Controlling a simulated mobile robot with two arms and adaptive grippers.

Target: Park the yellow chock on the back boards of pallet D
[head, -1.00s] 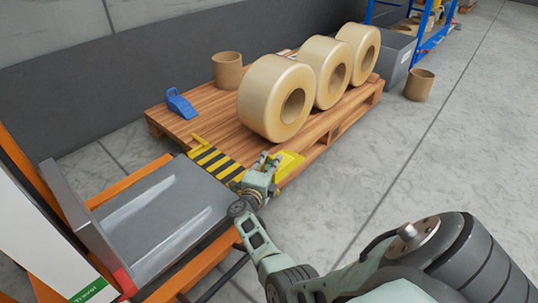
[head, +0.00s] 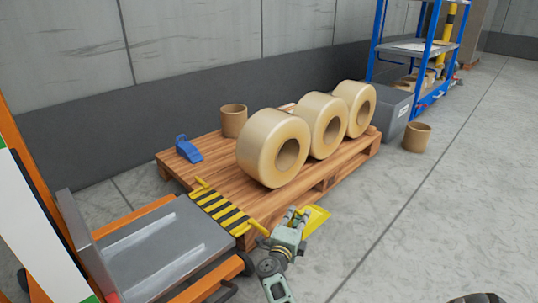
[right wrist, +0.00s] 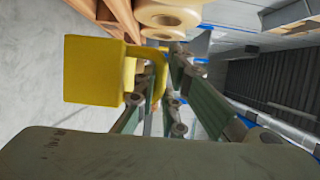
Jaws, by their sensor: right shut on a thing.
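The yellow chock (head: 316,219) is in my right gripper (head: 298,217), which is shut on it in front of the pallet's near right corner. In the right wrist view the chock (right wrist: 95,70) shows as a yellow block with a handle between the fingers (right wrist: 160,80). The wooden pallet (head: 232,167) carries three large tan rolls (head: 262,150). A blue chock (head: 188,149) and a cardboard tube (head: 233,120) stand on its back boards. No pallet letter is readable. My left gripper is not in view.
A black and yellow striped plate (head: 222,210) bridges the grey lift platform (head: 160,250) and the pallet. A tube (head: 416,137) stands on the floor at right. A grey box (head: 395,108) and blue rack (head: 420,50) are behind.

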